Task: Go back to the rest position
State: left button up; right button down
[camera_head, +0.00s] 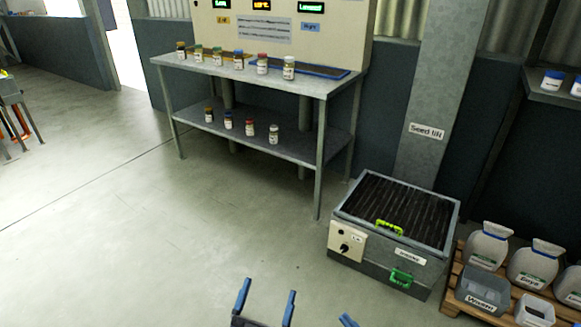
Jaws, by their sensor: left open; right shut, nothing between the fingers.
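My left gripper (266,292) is at the bottom edge, a little left of the middle, over bare floor. Its two blue fingers stand wide apart with nothing between them. My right gripper (348,320) shows only as a blue fingertip at the bottom edge, right of the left gripper. It is shut and no object shows at it; the rest of it is out of view. Both grippers appear apart from all objects.
A metal table (318,82) with several small jars stands at the back. A grey box with a slatted top (350,268) stands right of my grippers. A wooden pallet (455,293) with bags and bins is further right. The floor (130,240) at left is clear.

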jog(key=w+a+r+m+t+h+p, duration=0.1)
jog(key=w+a+r+m+t+h, duration=0.3)
jog(key=a+r+m+t+h, duration=0.35)
pick_arm(q)
jog(key=s+a+r+g+y+p, duration=0.1)
jog(key=s+a+g+p, duration=0.3)
jog(key=s+g+p, duration=0.4)
jog(key=s+a+r+g+y+p, duration=0.2)
jog(key=s+a+g+y+p, duration=0.2)
jog(key=s+g+p, duration=0.5)
jog(key=g+p, duration=0.3)
jog(key=p, duration=0.2)
jog(key=shift+s+a+r, duration=0.25)
jog(key=shift+a+r, duration=0.05)
jog(key=shift+a, duration=0.05)
pick_arm(e)
jog(key=s+d+r+m+g+h, duration=0.1)
jog(key=s+d+g, duration=0.3)
jog(key=s+g, duration=0.5)
jog(key=s+d+r+g+h, duration=0.1)
jog(key=s+d+g+h, duration=0.2)
jog(key=s+g, duration=0.6)
jog(key=g, duration=0.3)
jog(key=shift+d+r+m+g, duration=0.3)
jog(key=shift+d+m+g, duration=0.05)
